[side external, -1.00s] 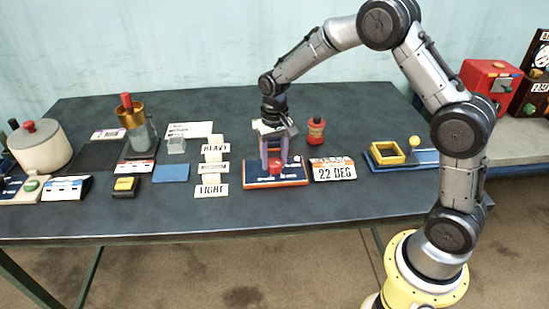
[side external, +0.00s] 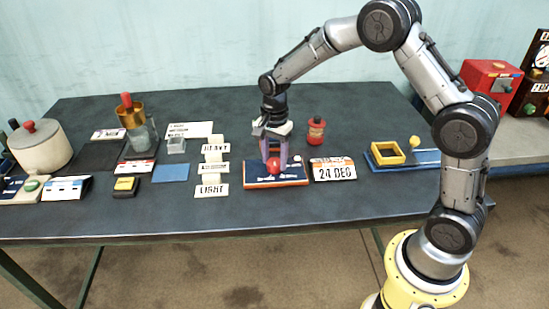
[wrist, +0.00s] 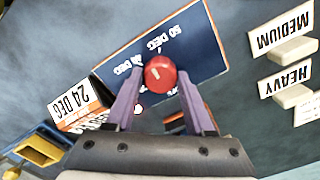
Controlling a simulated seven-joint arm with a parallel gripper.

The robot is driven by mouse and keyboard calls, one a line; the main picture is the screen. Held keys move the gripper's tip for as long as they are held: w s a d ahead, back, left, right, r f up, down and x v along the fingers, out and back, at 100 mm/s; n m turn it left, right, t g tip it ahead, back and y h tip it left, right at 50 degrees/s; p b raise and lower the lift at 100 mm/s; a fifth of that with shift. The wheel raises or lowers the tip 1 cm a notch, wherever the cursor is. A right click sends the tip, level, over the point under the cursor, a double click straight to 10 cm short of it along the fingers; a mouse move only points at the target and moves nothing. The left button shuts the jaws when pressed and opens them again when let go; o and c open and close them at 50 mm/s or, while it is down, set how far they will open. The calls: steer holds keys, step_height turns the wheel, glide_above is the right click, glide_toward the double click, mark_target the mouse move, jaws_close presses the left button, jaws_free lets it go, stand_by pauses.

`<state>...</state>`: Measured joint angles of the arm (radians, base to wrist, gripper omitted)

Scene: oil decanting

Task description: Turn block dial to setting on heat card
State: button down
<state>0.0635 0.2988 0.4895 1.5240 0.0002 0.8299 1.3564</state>
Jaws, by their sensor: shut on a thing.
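The red dial (side external: 273,166) stands on the dark blue block (side external: 290,180) with an orange edge; in the wrist view the dial (wrist: 160,74) has a pale pointer mark. My gripper (side external: 274,161) points down, its purple fingers shut on the dial from both sides. In the wrist view the block (wrist: 198,42) bears upside-down lettering, with "50 DEG" legible and other labels partly hidden by the fingers and dial. A white card with an orange top (side external: 333,170) stands right of the block and reads "24 DEG"; it also shows in the wrist view (wrist: 75,106).
A red bottle (side external: 316,131) stands behind the block. Cards marked HEAVY, MEDIUM and LIGHT (side external: 211,191) stand to the left. A yellow frame on a blue base (side external: 425,159) is at the right. The table front (side external: 300,210) is clear.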

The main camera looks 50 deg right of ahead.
mark_target(274, 161)
steer(key=m, duration=0.5)
steer(key=shift+w+r, duration=0.1)
steer(key=shift+r, duration=0.1)
steer(key=shift+m, duration=0.4)
steer(key=shift+c, duration=1.3)
jaws_free()
steer(key=shift+f, duration=0.1)
step_height(274, 161, up, 14)
steer(key=shift+f, duration=0.1)
